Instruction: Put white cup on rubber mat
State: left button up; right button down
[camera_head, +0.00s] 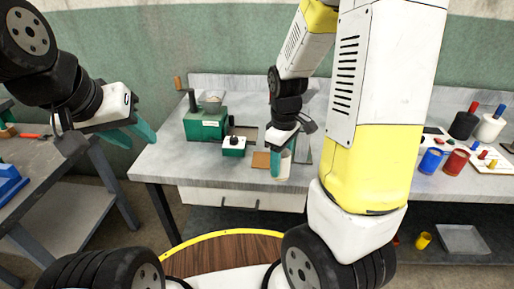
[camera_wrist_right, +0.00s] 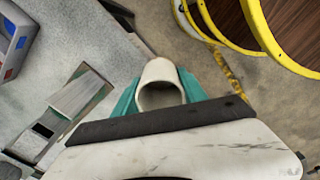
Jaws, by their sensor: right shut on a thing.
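The white cup (camera_head: 284,168) is in my right gripper (camera_head: 280,160), near the front edge of the grey table. The right wrist view shows the cup (camera_wrist_right: 160,80) between the two teal fingers, its open mouth facing the camera. In the head view the fingers partly hide it, and I cannot tell whether it touches the table. A flat brown square (camera_head: 261,160) lies just left of the cup; I cannot tell whether it is the rubber mat. My left gripper (camera_head: 133,134) is open and empty, left of the table.
Red and blue cups (camera_head: 455,163) and bottles stand at the right. The table's front left is clear.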

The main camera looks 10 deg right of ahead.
jog(key=shift+s+n, duration=0.4)
jog(key=shift+s, duration=0.3)
jog(key=shift+w, duration=0.2)
jog(key=w, duration=0.5)
jog(key=w+a+f, duration=0.1)
jog(key=w, duration=0.9)
jog(key=shift+w+a+f, duration=0.1)
jog(key=shift+a+f, duration=0.1)
jog(key=shift+f, duration=1.85)
jog(key=shift+f, duration=0.15)
jog(key=c, duration=0.6)
grip_release()
jog(key=shift+c, duration=0.2)
